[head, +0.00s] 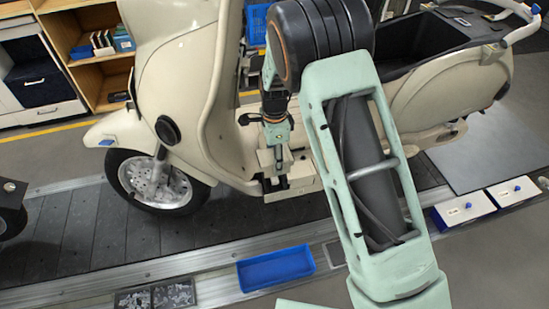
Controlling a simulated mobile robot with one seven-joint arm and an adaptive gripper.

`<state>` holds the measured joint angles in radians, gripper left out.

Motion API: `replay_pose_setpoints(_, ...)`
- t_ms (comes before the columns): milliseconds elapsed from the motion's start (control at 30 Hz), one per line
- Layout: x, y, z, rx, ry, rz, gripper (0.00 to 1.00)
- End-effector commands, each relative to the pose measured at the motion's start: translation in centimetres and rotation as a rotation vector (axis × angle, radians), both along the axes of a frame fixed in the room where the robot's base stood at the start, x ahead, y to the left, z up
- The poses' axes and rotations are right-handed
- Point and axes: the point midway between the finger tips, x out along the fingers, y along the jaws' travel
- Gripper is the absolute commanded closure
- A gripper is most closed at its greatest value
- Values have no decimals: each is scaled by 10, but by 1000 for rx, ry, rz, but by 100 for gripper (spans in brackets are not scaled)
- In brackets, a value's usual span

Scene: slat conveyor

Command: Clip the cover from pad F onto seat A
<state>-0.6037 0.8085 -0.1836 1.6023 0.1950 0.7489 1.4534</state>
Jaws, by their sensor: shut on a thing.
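My gripper (281,180) points down at the cream scooter's (185,65) floorboard area, behind the front leg shield. Its dark fingers are shut on a small piece that I take to be the cover; it is mostly hidden by the fingers and blends with the cream parts around it. I cannot tell whether the cover touches the scooter. Seat A cannot be made out; its label is not readable here. Two white blocks with blue knobs, one left (464,208) and one right (512,191), lie by the conveyor's near edge at the right; their labels are too small to read.
The scooter stands on the dark slat conveyor (80,235). A wooden shelf (90,50) stands behind. My arm hides the scooter's middle.

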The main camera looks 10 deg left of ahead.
Motion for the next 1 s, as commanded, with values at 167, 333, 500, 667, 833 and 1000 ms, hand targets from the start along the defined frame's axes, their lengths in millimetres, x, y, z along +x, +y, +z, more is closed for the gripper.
replay_pose_setpoints(167,0,1,0,0,-1,0,78)
replay_pose_setpoints(333,0,0,0,0,0,0,78)
replay_pose_setpoints(500,0,0,-1,0,0,0,78)
replay_pose_setpoints(667,0,0,-6,0,0,0,78)
replay_pose_setpoints(833,0,0,-13,0,0,0,78)
replay_pose_setpoints(1000,0,0,-22,0,0,0,78)
